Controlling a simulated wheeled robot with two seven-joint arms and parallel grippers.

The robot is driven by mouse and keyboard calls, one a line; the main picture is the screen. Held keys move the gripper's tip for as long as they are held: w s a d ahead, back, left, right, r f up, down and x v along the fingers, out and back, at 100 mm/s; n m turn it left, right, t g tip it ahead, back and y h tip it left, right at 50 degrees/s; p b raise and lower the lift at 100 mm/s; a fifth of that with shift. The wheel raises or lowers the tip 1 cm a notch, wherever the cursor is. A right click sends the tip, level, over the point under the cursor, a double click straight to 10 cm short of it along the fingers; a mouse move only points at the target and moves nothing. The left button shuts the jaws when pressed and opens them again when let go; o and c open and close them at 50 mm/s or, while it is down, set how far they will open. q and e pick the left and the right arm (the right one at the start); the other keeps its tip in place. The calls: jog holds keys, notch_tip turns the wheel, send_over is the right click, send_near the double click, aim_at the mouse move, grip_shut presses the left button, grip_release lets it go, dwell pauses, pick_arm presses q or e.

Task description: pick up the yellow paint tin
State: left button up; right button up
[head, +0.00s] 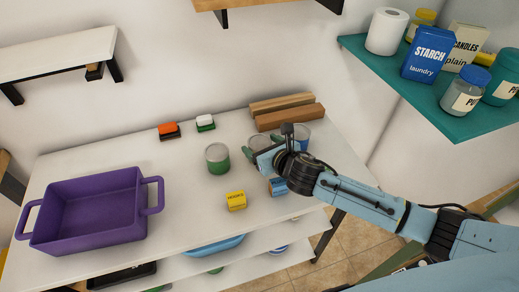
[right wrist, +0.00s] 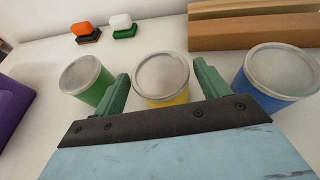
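The yellow paint tin (right wrist: 163,76) has a grey lid and a yellow body, and stands upright on the white table. In the head view its lid (head: 258,142) shows behind my right gripper, which hides most of its body. My right gripper (right wrist: 162,70) is open, with one green finger on each side of the yellow tin. Small gaps seem to show between the fingers and the tin; whether they touch lower down is hidden. My left gripper is not in view.
A green tin (right wrist: 88,78) stands to the left and a blue tin (right wrist: 275,82) to the right, close to the fingers. Wooden blocks (head: 288,117) lie behind. A yellow box (head: 236,201) and a purple bin (head: 95,215) stand on the white table (head: 180,235).

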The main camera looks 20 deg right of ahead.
jog(key=c, duration=0.9)
